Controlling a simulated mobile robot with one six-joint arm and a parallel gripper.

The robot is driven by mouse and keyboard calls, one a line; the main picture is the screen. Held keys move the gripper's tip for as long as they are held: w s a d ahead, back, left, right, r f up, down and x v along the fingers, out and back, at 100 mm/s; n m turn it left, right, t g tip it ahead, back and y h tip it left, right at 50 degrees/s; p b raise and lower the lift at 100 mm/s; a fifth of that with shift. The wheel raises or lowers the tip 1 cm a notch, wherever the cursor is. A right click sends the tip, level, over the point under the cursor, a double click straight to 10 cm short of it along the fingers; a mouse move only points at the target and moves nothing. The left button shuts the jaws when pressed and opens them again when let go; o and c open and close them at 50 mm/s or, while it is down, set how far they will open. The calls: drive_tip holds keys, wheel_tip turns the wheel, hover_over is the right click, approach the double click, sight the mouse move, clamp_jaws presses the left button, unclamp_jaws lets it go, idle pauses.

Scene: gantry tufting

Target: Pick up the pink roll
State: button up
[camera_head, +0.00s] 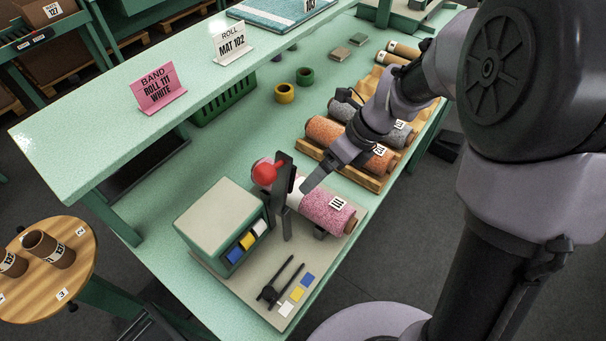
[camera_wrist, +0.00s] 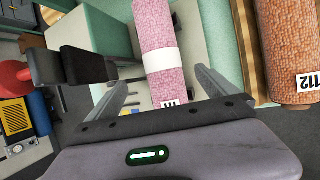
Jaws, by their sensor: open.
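The pink roll (camera_head: 328,211), labelled 111, lies on the beige plate of the banding station (camera_head: 218,222), its right end over a dark support. In the wrist view the pink roll (camera_wrist: 153,22) has a white band (camera_wrist: 163,60) around it. My gripper (camera_head: 313,180) is over the roll's left part, by the band. In the wrist view my gripper (camera_wrist: 160,82) is open, with one finger on each side of the roll and gaps showing. The head view hides part of the roll behind my gripper.
A dark upright post with a red knob (camera_head: 265,171) stands close left of my gripper. Orange and grey rolls lie in a wooden tray (camera_head: 352,176) behind the pink roll. A pink sign (camera_head: 159,89) reads "BAND ROLL 111 WHITE". Yellow (camera_head: 284,93) and green tape rings sit farther back.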

sight(301, 194)
drive_tip(key=b+x, duration=0.1)
drive_tip(key=x, duration=0.3)
drive_tip(key=b+x, duration=0.2)
drive_tip(key=x, duration=0.1)
drive_tip(key=b+x, duration=0.1)
drive_tip(key=x, duration=0.3)
drive_tip(key=shift+w+f+b, duration=0.3)
drive_tip(key=shift+r, duration=0.2)
drive_tip(key=shift+c, duration=0.5)
drive_tip(key=c, duration=1.8)
